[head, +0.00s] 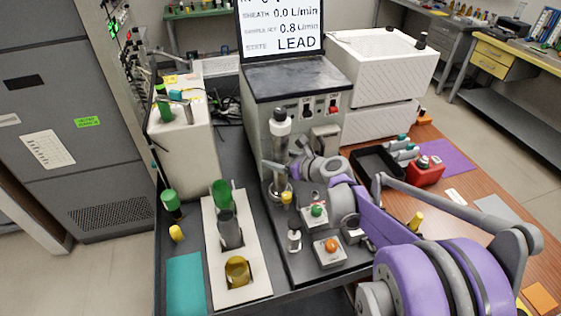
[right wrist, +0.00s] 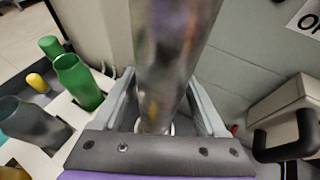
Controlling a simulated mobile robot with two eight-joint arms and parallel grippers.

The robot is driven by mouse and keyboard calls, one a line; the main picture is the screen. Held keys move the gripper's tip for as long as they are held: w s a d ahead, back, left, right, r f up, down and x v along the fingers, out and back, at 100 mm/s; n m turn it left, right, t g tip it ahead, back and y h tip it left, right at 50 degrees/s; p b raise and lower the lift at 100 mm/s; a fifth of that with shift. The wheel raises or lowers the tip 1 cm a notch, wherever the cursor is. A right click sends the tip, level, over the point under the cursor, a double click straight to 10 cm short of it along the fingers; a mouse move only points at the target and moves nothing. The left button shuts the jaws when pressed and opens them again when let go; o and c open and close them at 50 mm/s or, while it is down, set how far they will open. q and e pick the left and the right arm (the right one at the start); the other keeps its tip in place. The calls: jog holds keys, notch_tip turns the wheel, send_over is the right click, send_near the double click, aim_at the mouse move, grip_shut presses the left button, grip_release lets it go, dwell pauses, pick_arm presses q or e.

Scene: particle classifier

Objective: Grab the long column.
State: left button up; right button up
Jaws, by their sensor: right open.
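The long column (head: 280,155) is a shiny metal cylinder with a white and black top. It stands upright on the dark base in front of the instrument. My right gripper (head: 276,168) reaches it from the right, with its fingers at the column's middle. In the right wrist view the column (right wrist: 172,50) runs between the two open fingers of the right gripper (right wrist: 165,105). I cannot tell whether either finger touches it. The column's lower part is partly hidden by the gripper. My left gripper is not in view.
A white rack (head: 211,250) left of the column holds green, grey and yellow cups. Small fittings and an orange-button box (head: 330,250) stand in front. The instrument housing (head: 295,85) rises close behind. A red box (head: 425,172) lies to the right.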

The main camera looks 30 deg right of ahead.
jog(key=shift+x, duration=1.1)
grip_shut()
